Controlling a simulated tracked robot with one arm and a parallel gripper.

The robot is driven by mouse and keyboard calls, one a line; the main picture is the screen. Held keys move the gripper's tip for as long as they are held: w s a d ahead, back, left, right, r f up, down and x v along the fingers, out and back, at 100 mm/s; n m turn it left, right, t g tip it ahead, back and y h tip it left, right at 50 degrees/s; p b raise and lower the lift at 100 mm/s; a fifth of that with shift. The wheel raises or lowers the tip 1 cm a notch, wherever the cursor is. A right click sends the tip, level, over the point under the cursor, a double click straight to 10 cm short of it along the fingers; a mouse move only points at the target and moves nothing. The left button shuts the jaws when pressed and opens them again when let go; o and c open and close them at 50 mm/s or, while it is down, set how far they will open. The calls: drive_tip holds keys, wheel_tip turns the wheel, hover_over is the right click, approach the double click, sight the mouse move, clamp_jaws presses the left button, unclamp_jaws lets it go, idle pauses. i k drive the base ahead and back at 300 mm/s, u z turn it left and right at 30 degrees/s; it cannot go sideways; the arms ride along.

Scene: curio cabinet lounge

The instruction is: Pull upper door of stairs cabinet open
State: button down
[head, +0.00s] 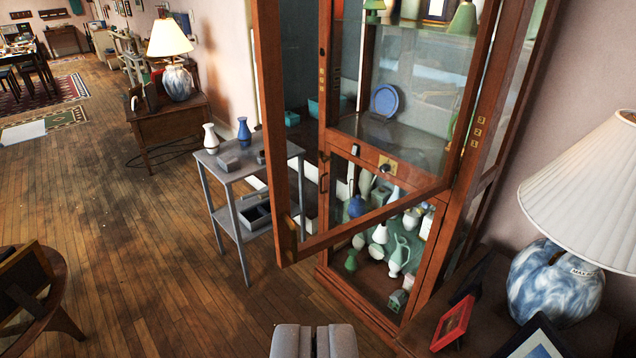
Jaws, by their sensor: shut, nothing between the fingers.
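The wooden curio cabinet (467,160) stands right of the middle, with a glazed upper part and a glazed lower part. Its upper door (272,120) stands swung out from the cabinet front. The door's free upright is on the left, nearer to me, and its bottom rail (370,222) runs back to the cabinet's right post. A dark knob or lock (385,167) shows at the cabinet's middle rail. The lower glazed part (352,262) looks closed. My gripper (315,342) is at the bottom edge, shut and empty, apart from the door and below it.
A grey side table (247,170) with vases stands left of the door. A lamp with a white shade (590,190) and picture frames, one red (453,323), occupy the right. A round wooden table (50,290) is at lower left. The wooden floor between is clear.

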sight(265, 13)
drive_tip(key=u, duration=0.15)
drive_tip(key=i, duration=1)
drive_tip(key=u, duration=0.55)
